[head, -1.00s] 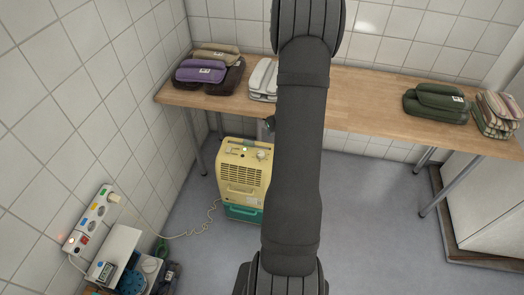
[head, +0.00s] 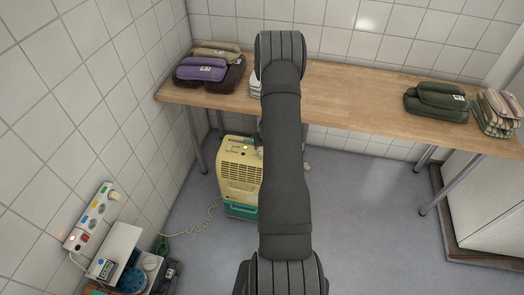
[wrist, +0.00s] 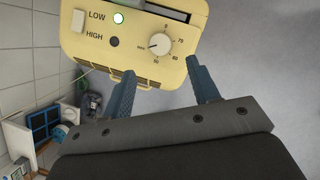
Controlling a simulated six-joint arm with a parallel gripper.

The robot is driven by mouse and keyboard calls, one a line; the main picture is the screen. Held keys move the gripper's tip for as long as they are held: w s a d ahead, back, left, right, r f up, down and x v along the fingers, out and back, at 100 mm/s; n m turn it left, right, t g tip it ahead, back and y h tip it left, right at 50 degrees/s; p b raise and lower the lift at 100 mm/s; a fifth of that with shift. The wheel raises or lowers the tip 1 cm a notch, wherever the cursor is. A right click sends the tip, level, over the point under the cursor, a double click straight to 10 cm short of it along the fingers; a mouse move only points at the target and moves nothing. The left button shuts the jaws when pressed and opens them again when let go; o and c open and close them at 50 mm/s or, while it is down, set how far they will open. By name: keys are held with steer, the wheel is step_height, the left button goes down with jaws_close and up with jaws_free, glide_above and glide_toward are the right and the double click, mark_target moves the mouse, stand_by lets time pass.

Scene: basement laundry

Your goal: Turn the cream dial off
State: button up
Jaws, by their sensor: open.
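The cream dial (wrist: 160,43) is on the control panel of a pale yellow appliance (wrist: 100,40), with printed numbers around it. Its dark pointer mark appears to point to the left and slightly down in the wrist view. My gripper (wrist: 160,69) is open, with one blue finger to each side of the dial's lower side and the dial apart from both. The appliance (head: 238,178) stands on the floor under the table in the head view, where my arm hides its right part and the dial.
A wooden table (head: 350,100) with folded fabric piles (head: 205,68) stands above and behind the appliance. A power strip (head: 93,215) is on the left wall. Floor (head: 375,215) to the right is clear.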

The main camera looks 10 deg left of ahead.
steer(key=x, duration=0.8)
steer(key=shift+w+f, duration=0.15)
steer(key=shift+f, duration=0.15)
steer(key=c, duration=1)
